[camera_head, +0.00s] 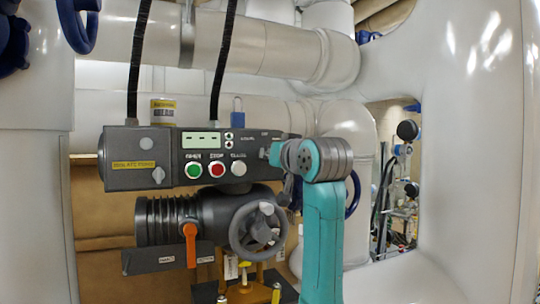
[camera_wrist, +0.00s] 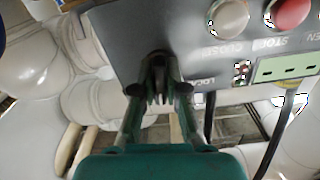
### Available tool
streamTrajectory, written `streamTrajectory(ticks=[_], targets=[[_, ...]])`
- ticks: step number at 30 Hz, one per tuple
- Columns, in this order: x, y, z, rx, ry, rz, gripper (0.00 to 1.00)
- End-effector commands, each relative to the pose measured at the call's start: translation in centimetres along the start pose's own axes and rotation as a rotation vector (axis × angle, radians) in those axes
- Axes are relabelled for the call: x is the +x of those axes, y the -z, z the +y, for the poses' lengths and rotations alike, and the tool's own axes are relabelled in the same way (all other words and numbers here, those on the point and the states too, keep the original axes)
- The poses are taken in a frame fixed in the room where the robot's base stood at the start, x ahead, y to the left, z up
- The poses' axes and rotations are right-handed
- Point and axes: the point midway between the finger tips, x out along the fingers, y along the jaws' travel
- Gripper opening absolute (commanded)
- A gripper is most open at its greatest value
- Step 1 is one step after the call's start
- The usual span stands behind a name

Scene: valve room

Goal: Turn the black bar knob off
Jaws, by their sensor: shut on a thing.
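The grey actuator control box (camera_head: 140,147) hangs in the middle of the head view, with a green, a red and a grey button and a small screen on its front. My gripper (camera_head: 272,154) is at the right end of this front panel. In the wrist view its fingers (camera_wrist: 158,92) are closed together against the panel. The black bar knob (camera_wrist: 157,56) shows only as a dark shape at the fingertips, and the fingers are shut on it. Most of the knob is hidden, so its angle cannot be told. In the head view my arm and gripper hide it.
A grey handwheel (camera_head: 258,230) and an orange lever (camera_head: 190,244) sit below the box. Two black cables rise from its top. Large white pipes (camera_head: 270,50) run behind and above.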

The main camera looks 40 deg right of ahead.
Motion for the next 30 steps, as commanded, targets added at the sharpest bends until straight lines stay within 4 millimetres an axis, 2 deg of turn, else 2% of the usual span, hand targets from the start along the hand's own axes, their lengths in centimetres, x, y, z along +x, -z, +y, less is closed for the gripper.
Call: streamTrajectory(ticks=[10,26,27,29,30], targets=[[0.00,0.05,0.02,-0.132,0.000,0.001,0.00],[0.00,0.07,0.01,-0.153,0.000,0.002,0.00],[0.00,0.08,0.01,-0.153,0.000,0.002,0.20],[0.00,0.07,0.01,-0.153,0.000,0.002,0.35],[0.00,0.06,0.01,-0.153,0.000,0.002,0.38]])
